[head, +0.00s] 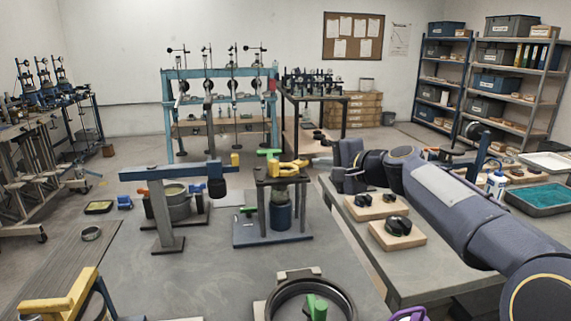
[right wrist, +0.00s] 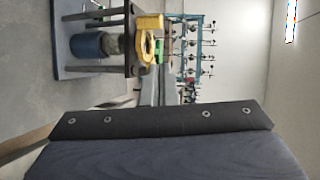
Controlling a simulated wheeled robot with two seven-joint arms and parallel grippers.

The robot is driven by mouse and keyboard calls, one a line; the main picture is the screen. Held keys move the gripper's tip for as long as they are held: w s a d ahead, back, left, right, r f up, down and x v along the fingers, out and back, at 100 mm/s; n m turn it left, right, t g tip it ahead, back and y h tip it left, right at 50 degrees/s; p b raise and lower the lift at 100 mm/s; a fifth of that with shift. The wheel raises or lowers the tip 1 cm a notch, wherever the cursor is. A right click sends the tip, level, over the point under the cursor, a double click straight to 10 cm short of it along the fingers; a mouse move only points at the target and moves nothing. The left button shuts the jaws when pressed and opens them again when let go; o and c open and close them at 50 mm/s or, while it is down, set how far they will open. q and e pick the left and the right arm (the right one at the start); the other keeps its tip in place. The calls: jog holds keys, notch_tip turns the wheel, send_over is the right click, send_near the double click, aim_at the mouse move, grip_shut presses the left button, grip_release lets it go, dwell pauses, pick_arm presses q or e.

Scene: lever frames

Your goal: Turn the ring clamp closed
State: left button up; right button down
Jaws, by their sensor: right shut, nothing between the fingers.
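A yellow ring-shaped part (head: 284,169), which looks like the ring clamp, sits on top of a small dark stand (head: 262,184) on the grey table. The yellow ring also shows in the right wrist view (right wrist: 147,47), where the picture is turned on its side. A dark blue cylinder (head: 280,216) stands beneath the stand's top. My right gripper (head: 322,161) is shut and empty, just right of the yellow ring. I cannot tell whether it touches the ring. Whether the clamp is open or closed is unclear. My left gripper is out of view.
A blue-armed stand (head: 167,205) with a round pot stands left of the ring. A dark ring with a green handle (head: 317,306) lies at the front. The grey table (head: 215,280) has bare room at front left.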

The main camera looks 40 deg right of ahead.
jog(key=s+n+y, duration=0.1)
jog(key=s, duration=0.1)
send_near(276, 166)
jog(key=shift+g, duration=0.4)
jog(key=p+x, duration=0.1)
jog(key=x, duration=0.4)
jog(key=shift+w+d, duration=0.15)
jog(key=shift+w, duration=0.65)
